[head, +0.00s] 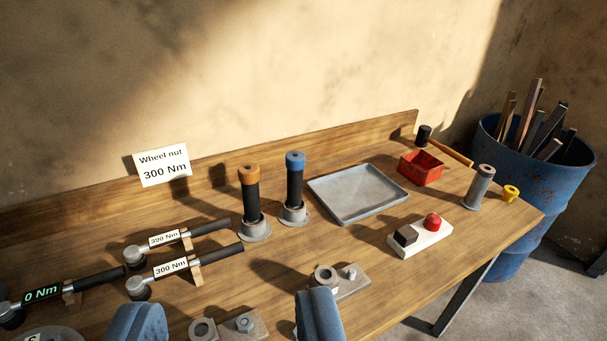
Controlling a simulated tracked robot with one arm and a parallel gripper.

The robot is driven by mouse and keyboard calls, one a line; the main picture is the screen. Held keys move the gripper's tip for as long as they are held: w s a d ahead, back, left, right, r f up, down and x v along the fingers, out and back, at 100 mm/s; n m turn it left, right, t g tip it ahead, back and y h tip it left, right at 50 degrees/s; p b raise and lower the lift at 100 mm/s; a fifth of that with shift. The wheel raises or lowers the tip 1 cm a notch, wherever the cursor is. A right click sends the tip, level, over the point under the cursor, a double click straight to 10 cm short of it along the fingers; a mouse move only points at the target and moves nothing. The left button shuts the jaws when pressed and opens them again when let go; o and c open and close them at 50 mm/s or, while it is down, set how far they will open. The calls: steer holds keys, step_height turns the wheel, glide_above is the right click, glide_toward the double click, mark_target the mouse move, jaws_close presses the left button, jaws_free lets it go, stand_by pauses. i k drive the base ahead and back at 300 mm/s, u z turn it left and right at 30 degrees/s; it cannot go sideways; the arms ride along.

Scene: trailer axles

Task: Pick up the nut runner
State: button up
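No tool in view is labelled as the nut runner. Two upright black-handled tools stand in round grey bases at mid-bench, one with an orange top (250,200) and one with a blue top (295,187); I cannot tell whether either is the nut runner. My gripper (228,318) shows as two blue fingers at the bottom edge, wide apart. It is open, with nothing held between the fingers. The upright tools stand beyond it, apart from the fingers.
Torque wrenches (185,265) lie on rests at left, below a "Wheel nut 300 Nm" sign (163,167). Metal blocks with nuts (340,281) lie near the fingers. A grey tray (345,210), red bin (420,172), switch box (413,244) and grey cylinder (481,187) stand right. A blue barrel (535,190) stands beyond.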

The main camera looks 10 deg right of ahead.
mark_target(248, 173)
steer(key=z, duration=0.05)
steer(key=i, duration=1.1)
steer(key=u, duration=0.15)
